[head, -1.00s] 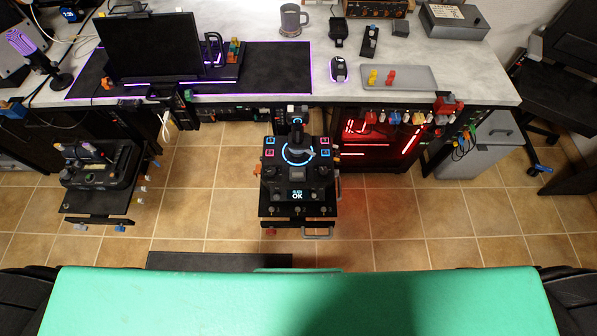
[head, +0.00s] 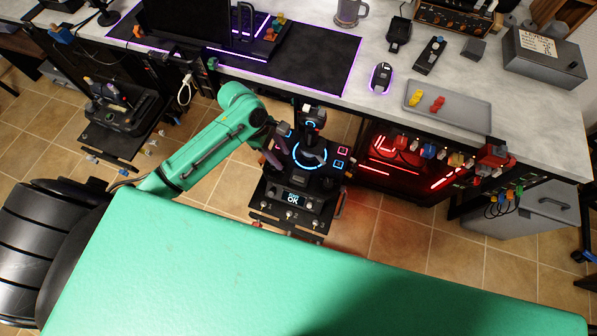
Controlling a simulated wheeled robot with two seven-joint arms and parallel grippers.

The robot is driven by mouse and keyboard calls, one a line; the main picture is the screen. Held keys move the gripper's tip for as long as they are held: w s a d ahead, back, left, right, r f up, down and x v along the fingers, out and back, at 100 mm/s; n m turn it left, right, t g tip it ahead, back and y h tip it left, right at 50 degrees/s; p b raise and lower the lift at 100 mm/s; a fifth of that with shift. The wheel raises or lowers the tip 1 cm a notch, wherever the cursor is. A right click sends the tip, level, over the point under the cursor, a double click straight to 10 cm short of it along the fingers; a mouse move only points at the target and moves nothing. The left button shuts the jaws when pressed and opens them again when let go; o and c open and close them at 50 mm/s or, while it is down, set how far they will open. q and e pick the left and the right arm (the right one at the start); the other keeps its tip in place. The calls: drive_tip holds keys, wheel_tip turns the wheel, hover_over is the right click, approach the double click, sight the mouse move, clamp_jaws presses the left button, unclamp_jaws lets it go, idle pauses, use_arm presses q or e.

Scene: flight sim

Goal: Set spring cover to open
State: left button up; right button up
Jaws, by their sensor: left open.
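I cannot clearly make out a spring cover in the head view; it is too small to tell or hidden. The black joystick console (head: 296,178) stands in front of the desk, with a blue lit ring, square lit buttons and a small screen reading "OK". My left gripper (head: 273,150) is at the console's upper left side, next to the joystick (head: 311,122). It is open, its dark fingers partly hidden by the wrist. I cannot tell whether it touches the console. My right gripper is not in view.
The desk (head: 420,68) runs along the back, with a grey tray (head: 455,112) of small yellow and red pieces. A row of coloured controls (head: 428,151) hangs under its front edge. Another dark console (head: 122,108) stands at the left. Tiled floor shows between.

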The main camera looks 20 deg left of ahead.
sight(298, 178)
use_arm(q)
drive_tip(key=b+x, duration=0.1)
drive_tip(key=x, duration=1)
drive_tip(key=shift+w+f+b, duration=0.15)
drive_tip(key=shift+f+b, duration=0.1)
drive_tip(key=shift+b, duration=0.15)
drive_tip(key=shift+d, duration=0.1)
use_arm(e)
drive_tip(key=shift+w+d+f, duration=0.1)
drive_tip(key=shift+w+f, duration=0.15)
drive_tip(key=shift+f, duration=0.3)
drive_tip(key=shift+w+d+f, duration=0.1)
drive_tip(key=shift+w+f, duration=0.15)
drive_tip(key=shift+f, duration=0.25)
use_arm(q)
clamp_jaws()
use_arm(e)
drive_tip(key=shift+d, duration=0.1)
